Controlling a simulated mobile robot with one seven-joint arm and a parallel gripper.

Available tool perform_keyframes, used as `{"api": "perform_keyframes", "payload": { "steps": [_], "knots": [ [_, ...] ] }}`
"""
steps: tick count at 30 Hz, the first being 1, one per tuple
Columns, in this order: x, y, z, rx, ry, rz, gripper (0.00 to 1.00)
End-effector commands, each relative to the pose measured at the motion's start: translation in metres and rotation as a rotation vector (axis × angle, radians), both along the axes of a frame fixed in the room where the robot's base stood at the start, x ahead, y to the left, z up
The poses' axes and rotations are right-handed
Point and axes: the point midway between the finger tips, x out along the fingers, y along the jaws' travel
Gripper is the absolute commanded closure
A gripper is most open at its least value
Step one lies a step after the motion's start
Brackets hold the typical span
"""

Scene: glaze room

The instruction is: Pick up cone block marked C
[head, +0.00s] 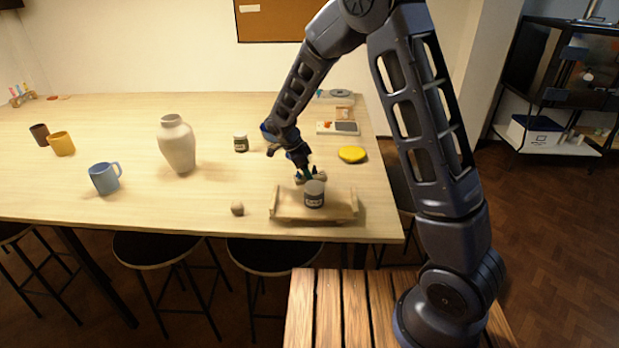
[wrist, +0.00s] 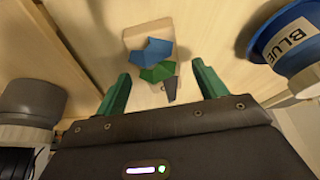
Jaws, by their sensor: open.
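A cone block (wrist: 135,36) with a pale wooden base and blue, green and dark grey cones shows in the wrist view. No letter C is readable on it. My gripper (wrist: 162,87) is open, its two green fingers apart on either side of the block's near end, with nothing held. In the head view my gripper (head: 304,172) is low over the table, just behind the wooden tray (head: 285,212). The block (head: 319,177) is partly hidden there, close to the fingers.
A grey-lidded jar (head: 314,195) stands on the tray; it shows left in the wrist view (wrist: 30,100). A container labelled BLUE (wrist: 290,42) is close on the right. A yellow lid-like disc (head: 352,154), small jar (head: 240,143), vase (head: 177,145) and blue mug (head: 104,178) stand around.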

Motion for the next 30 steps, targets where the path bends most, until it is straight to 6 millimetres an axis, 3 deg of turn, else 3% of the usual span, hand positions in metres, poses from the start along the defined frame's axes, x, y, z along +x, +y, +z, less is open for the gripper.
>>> {"api": "perform_keyframes", "payload": {
  "steps": [4, 10, 18, 26, 30],
  "knots": [
    [0.001, -0.005, -0.013, 0.000, 0.001, 0.001, 0.29],
    [0.001, -0.005, -0.014, 0.001, 0.001, 0.001, 0.29],
    [0.001, -0.005, -0.014, 0.001, 0.001, 0.001, 0.80],
    [0.001, -0.005, -0.012, 0.001, 0.000, 0.001, 0.80],
    [0.002, -0.004, -0.003, 0.003, -0.002, 0.001, 0.80]
  ]
}}
